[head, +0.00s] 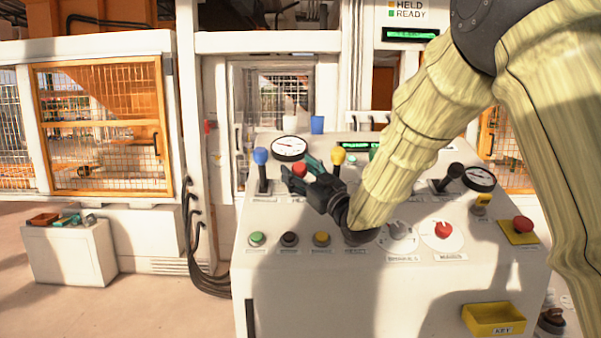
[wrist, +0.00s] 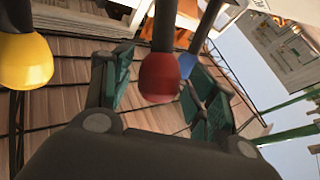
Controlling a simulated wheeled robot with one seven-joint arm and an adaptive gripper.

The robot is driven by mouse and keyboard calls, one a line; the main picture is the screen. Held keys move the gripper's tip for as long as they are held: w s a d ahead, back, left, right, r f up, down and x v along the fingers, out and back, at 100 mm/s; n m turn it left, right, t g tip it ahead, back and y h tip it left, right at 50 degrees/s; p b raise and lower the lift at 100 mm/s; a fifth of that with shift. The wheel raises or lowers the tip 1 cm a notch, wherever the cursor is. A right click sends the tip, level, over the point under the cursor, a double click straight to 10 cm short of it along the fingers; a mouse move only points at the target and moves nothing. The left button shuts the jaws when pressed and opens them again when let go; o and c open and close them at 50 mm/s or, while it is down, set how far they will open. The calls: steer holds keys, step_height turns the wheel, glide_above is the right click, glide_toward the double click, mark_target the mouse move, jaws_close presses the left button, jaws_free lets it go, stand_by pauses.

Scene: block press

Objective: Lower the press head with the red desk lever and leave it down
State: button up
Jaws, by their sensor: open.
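The red lever knob (head: 299,170) stands on the control desk (head: 290,216), between a blue-knobbed lever (head: 261,168) and a yellow-knobbed lever (head: 338,158). My gripper (head: 304,174) is at the red knob, its fingers spread open. In the wrist view the red knob (wrist: 159,78) hangs between the two green-padded fingers of my gripper (wrist: 162,88), with a visible gap on the left. Whether the right finger touches the knob I cannot tell. My gripper hides the lower part of the red lever in the head view. The press head cannot be made out.
The yellow knob (wrist: 24,60) is close outside the left finger in the wrist view. The blue knob (wrist: 187,65) is near the right finger. Several buttons, a red emergency button (head: 522,224) and a yellow tray (head: 493,318) are on the desk. A gauge (head: 289,148) stands behind.

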steer(key=v, duration=1.2)
steer(key=shift+w+f, duration=0.1)
stand_by(2.0)
